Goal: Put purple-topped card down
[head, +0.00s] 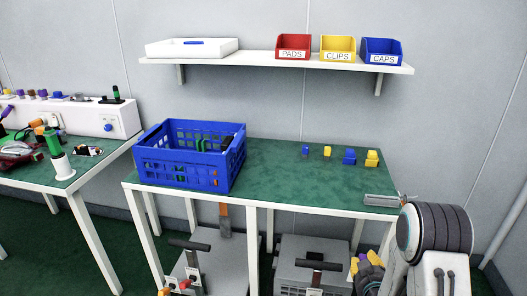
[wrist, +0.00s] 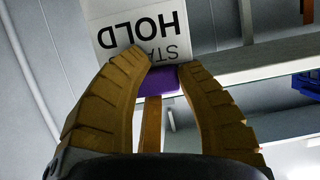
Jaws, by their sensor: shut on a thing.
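The card (wrist: 135,28) is white with dark print, "HOLD" reading upside down, and has a purple top piece (wrist: 158,80). In the wrist view my gripper (wrist: 163,68) has its two ribbed yellow-brown fingers closed on the purple piece, with the card beyond the fingertips. In the head view my gripper (head: 366,264) is low at the lower right, in front of the green table's right end. The card cannot be made out there.
A blue crate (head: 188,172) stands on the green-topped table (head: 272,180). Small blue and yellow pieces (head: 349,157) stand at its back right, and a grey metal part (head: 380,200) lies at its right corner. Grey cases (head: 300,270) stand below. The table's middle is clear.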

